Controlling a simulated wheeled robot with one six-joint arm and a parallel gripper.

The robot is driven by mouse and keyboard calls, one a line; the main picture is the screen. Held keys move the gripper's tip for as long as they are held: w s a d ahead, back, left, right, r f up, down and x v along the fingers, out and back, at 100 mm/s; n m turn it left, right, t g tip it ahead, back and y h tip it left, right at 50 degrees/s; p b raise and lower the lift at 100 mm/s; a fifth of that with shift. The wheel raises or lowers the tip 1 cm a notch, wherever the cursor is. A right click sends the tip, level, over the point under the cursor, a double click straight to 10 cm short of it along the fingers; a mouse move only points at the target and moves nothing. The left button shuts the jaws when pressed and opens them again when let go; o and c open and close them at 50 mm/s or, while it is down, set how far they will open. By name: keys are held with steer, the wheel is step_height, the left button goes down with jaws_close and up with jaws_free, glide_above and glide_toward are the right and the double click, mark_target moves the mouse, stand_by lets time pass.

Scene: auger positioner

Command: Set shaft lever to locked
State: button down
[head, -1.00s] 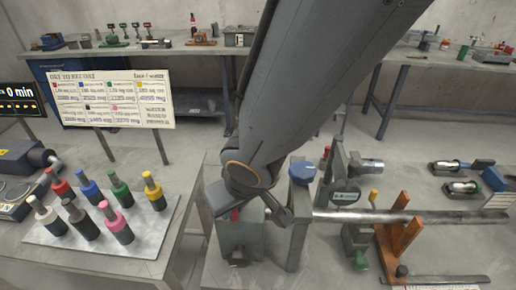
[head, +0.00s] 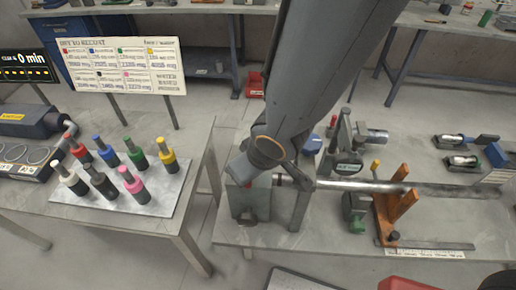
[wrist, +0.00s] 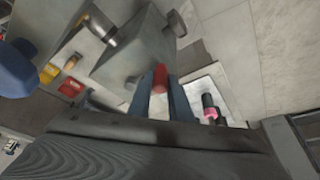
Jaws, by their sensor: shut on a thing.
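My gripper (wrist: 160,92) is shut on a small red handle (wrist: 160,78), which shows between the two blue-grey fingers in the wrist view. I take this handle for the shaft lever. It stands by the grey-green block (head: 240,200) at the left end of the positioner in the head view. A bit of red also shows there just below my wrist. A long metal shaft (head: 425,188) runs right from beside the block. My arm hides much of the lever and the block's top, so the lever's exact angle and any locked mark cannot be read.
An orange bracket (head: 389,222) supports the shaft at the right. A yellow-tipped part (head: 375,166) and blue knob (head: 312,143) stand nearby. A plate (head: 75,206) with several coloured cylinders is on the left table. A gap of floor lies between the tables.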

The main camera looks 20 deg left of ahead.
steer(key=c, duration=1.6)
jaws_free()
